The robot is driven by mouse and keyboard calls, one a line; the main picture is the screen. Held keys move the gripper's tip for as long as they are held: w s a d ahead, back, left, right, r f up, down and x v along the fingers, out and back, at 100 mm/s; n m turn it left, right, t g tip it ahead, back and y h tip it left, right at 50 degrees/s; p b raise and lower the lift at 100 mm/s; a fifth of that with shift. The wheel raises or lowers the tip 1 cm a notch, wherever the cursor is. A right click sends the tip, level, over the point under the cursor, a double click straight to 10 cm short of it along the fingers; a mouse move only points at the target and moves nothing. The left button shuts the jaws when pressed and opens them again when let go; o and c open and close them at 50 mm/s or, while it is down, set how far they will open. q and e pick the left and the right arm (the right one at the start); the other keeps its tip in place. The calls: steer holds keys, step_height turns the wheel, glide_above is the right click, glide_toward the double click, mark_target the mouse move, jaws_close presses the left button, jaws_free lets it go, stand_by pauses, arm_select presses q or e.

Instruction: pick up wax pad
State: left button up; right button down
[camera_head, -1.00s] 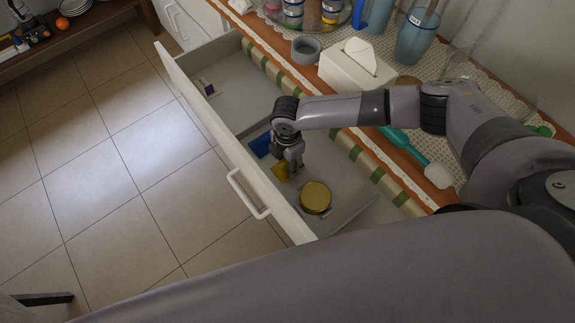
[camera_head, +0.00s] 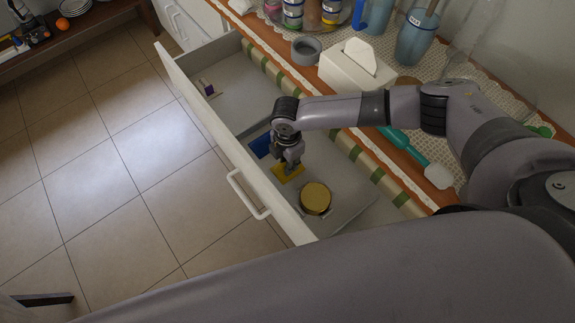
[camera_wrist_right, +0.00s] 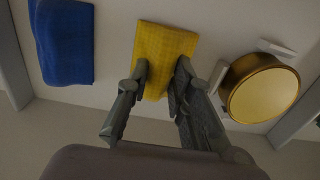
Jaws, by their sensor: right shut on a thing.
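A flat yellow pad (camera_head: 288,174), apparently the wax pad, is in the open drawer in the head view. My right gripper (camera_head: 291,163) is directly over it. In the right wrist view, the fingers of my right gripper (camera_wrist_right: 158,82) are closed on the two sides of the yellow pad (camera_wrist_right: 165,50). I cannot tell whether the pad is clear of the drawer floor. My left gripper is out of view.
A blue pad (camera_head: 260,145) lies on one side of the yellow pad in the drawer, and a round gold-lidded tin (camera_head: 316,198) on the other. The drawer front (camera_head: 222,135) and the counter edge (camera_head: 300,82) bound the space. A tissue box (camera_head: 350,72) stands on the counter.

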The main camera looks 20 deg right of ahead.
step_height(320, 180, up, 20)
steer(key=p, duration=0.1)
stand_by(0.5)
